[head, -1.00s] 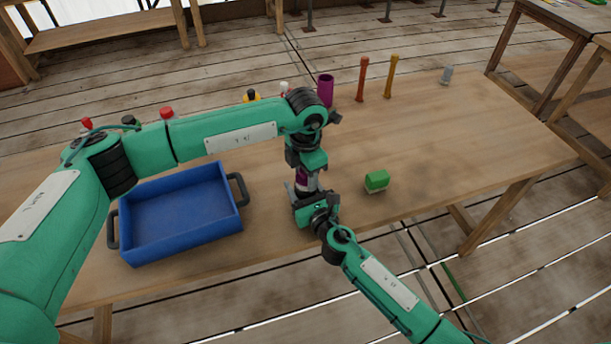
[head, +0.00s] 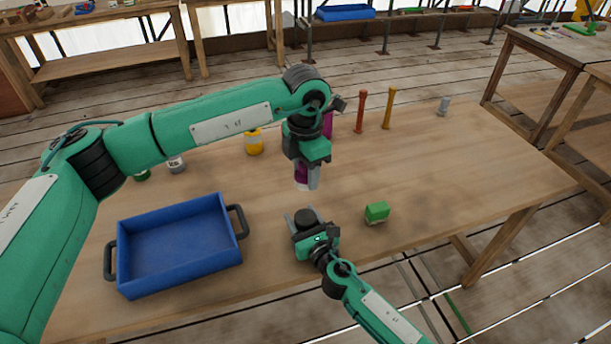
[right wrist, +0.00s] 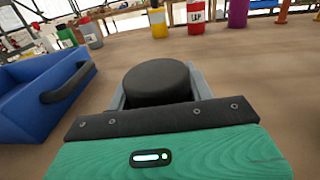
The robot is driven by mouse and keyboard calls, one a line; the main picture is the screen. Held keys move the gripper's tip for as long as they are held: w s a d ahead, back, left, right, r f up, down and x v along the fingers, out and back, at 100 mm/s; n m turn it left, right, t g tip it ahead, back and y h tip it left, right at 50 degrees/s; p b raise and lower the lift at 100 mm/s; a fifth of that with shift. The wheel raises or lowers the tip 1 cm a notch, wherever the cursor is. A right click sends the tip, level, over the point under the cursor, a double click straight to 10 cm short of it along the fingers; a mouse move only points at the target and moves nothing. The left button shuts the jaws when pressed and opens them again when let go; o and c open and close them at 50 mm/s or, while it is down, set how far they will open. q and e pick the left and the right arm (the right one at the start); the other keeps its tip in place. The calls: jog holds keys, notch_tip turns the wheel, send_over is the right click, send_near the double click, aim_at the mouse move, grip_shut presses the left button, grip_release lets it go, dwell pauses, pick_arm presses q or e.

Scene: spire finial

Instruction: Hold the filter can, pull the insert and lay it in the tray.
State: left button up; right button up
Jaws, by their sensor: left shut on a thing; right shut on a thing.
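The filter can (head: 304,217) is a short black cylinder, upright at the front of the table. My right gripper (head: 304,226) is shut around it; its round dark top (right wrist: 157,80) shows between the jaws in the right wrist view. My left gripper (head: 308,180) is above, pointing down and shut on the insert (head: 301,173), a purple and white piece partly hidden by the jaws. The insert is clear of the can, with a gap between them. The tray (head: 178,203) is blue with dark handles, left of the can; it is empty and also shows in the right wrist view (right wrist: 28,110).
A green block (head: 377,211) lies right of the can. A yellow can (head: 254,142), a purple tube (head: 327,124), red (head: 361,111) and orange (head: 388,108) posts and a grey piece (head: 443,106) stand farther back. The table between tray and can is clear.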

dwell(0.3)
jog(key=o, duration=1.1)
jog(key=v, duration=1.2)
